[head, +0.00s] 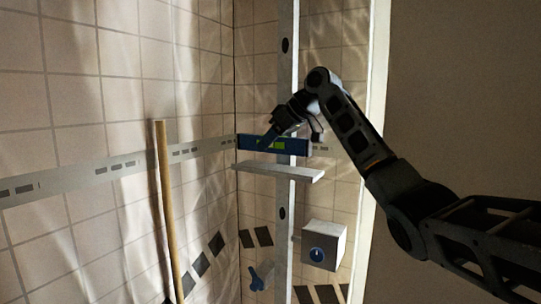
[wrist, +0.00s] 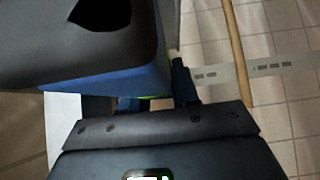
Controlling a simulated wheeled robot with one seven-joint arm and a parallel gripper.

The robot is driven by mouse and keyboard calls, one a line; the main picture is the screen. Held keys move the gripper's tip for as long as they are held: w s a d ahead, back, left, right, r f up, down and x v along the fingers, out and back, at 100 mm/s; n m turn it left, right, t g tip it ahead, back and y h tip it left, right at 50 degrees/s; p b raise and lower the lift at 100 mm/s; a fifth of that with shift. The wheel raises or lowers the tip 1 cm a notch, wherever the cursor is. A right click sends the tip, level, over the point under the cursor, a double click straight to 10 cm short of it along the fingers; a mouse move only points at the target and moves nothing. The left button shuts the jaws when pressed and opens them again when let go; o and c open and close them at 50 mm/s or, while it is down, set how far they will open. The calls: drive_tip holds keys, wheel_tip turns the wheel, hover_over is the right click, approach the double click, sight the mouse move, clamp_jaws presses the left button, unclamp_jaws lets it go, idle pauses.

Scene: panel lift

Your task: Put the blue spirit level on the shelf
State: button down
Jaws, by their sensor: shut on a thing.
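The blue spirit level (head: 258,143) with a green vial is held level just above the white shelf (head: 280,172) in the head view. A narrow gap shows between its lower edge and the shelf. My gripper (head: 270,136) is shut on the level from above, near its middle. In the wrist view the level (wrist: 110,84) is a blue strip, mostly hidden by dark parts of my gripper (wrist: 140,104). A white edge of the shelf (wrist: 62,130) shows at the left there.
A vertical metal post (head: 284,215) runs behind the shelf. A white box with a blue dial (head: 325,246) and a blue object (head: 261,277) are below. A wooden pole (head: 166,210) leans at the left, also in the wrist view (wrist: 239,60). Tiled walls surround the corner.

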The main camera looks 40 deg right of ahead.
sight(288, 139)
drive_tip(key=shift+d+f+p, duration=0.2)
drive_tip(key=shift+f+p, duration=0.25)
drive_tip(key=shift+f, duration=1.7)
drive_tip(key=c, duration=1.1)
unclamp_jaws()
drive_tip(key=shift+f, duration=0.15)
drive_tip(key=shift+b+v, duration=0.6)
drive_tip(key=shift+v, duration=3.25)
drive_tip(key=shift+w, duration=0.1)
